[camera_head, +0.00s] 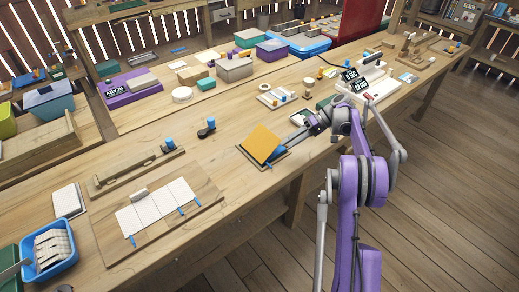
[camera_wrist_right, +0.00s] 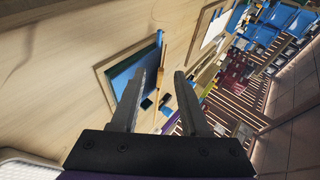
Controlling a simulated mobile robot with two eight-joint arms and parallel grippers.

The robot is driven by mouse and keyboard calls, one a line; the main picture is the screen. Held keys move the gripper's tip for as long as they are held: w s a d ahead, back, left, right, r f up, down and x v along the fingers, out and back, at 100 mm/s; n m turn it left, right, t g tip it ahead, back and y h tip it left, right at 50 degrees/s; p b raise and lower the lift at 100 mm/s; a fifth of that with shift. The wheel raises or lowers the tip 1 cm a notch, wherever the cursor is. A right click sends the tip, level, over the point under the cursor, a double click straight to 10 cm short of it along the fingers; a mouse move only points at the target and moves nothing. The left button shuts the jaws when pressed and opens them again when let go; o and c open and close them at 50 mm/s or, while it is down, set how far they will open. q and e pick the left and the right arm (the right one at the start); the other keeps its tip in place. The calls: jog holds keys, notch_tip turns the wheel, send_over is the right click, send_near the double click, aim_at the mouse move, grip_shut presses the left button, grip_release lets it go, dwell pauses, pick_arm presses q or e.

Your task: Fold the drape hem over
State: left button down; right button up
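An orange panel (camera_head: 263,143) stands tilted up from a small wooden board (camera_head: 284,150) near the middle of the bench's front edge. In the right wrist view a blue sheet (camera_wrist_right: 128,74) lies in the framed board, with a thin orange edge (camera_wrist_right: 166,62) beside it. I cannot tell for certain that this panel is the drape. My right gripper (camera_head: 290,143) is just right of the panel. In the wrist view its two fingers (camera_wrist_right: 160,85) are apart with nothing clearly held between them. My left gripper is not in view.
A board with a white sheet (camera_head: 155,208) and blue clips lies at left. A blue tray (camera_head: 52,252) stands at the lower left. A wooden rail (camera_head: 132,172) lies nearby. A dark red hanging panel (camera_head: 361,30) stands at the back.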

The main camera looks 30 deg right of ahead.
jog(key=p+v, duration=0.1)
jog(key=v, duration=0.2)
jog(key=shift+d+r+p, duration=0.15)
jog(key=shift+p, duration=0.25)
jog(key=shift+s+r+n+h+p, duration=0.1)
jog(key=shift+r+n+h+p, duration=0.3)
jog(key=shift+h, duration=1.25)
jog(key=shift+w+r+n+h+p, duration=0.1)
jog(key=shift+r+n+h+p, duration=0.25)
jog(key=shift+h, duration=1.35)
jog(key=shift+s+r+n+h+p, duration=0.1)
jog(key=shift+r+n+h+p, duration=0.3)
jog(key=shift+h, duration=1.25)
jog(key=shift+f, duration=0.15)
grip_shut()
